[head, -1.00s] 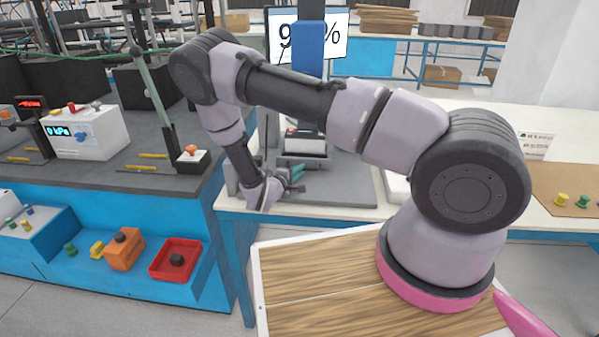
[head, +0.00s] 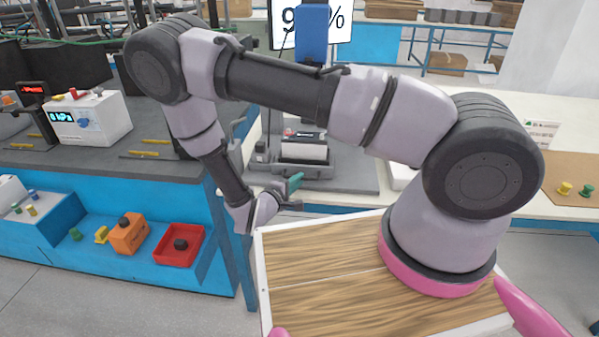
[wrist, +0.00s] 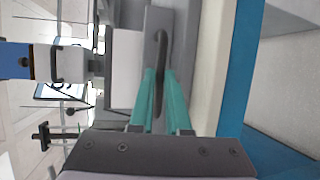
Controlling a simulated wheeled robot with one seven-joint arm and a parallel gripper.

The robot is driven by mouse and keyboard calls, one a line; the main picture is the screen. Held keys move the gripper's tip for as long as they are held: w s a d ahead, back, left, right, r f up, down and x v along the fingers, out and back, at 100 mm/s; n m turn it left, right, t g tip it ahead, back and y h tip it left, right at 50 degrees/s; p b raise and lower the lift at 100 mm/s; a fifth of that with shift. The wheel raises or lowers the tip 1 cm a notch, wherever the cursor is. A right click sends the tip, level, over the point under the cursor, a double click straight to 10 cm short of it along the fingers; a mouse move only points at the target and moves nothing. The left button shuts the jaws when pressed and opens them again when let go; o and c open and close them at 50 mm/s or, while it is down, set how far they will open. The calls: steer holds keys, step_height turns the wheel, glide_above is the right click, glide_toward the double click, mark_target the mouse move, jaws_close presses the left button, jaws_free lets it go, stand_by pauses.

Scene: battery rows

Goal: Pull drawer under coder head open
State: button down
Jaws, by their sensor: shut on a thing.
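The coder stand has a blue column (head: 312,35) in the head view; the column also shows at the left of the wrist view (wrist: 15,58). Below it, the drawer (head: 303,153) stands out toward me with its pale inside showing. In the wrist view the drawer's grey front (wrist: 152,25) carries a dark curved handle (wrist: 161,45). My gripper (head: 296,183) has teal fingers, and in the wrist view they (wrist: 162,98) are shut on the handle, one on each side. The far fingertip is partly hidden in the head view.
A grey base plate (head: 350,178) lies under the stand on the pale table. A bench on the left holds a white gauge box (head: 88,120); its lower shelf carries a red tray (head: 180,243) and an orange box (head: 129,234). A brown board (head: 572,178) lies on the right.

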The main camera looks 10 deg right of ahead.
steer(key=shift+s, duration=0.1)
steer(key=c, duration=1.2)
jaws_free()
steer(key=shift+o, duration=0.2)
steer(key=v, duration=1)
steer(key=shift+s+a, duration=0.3)
steer(key=shift+r, duration=0.15)
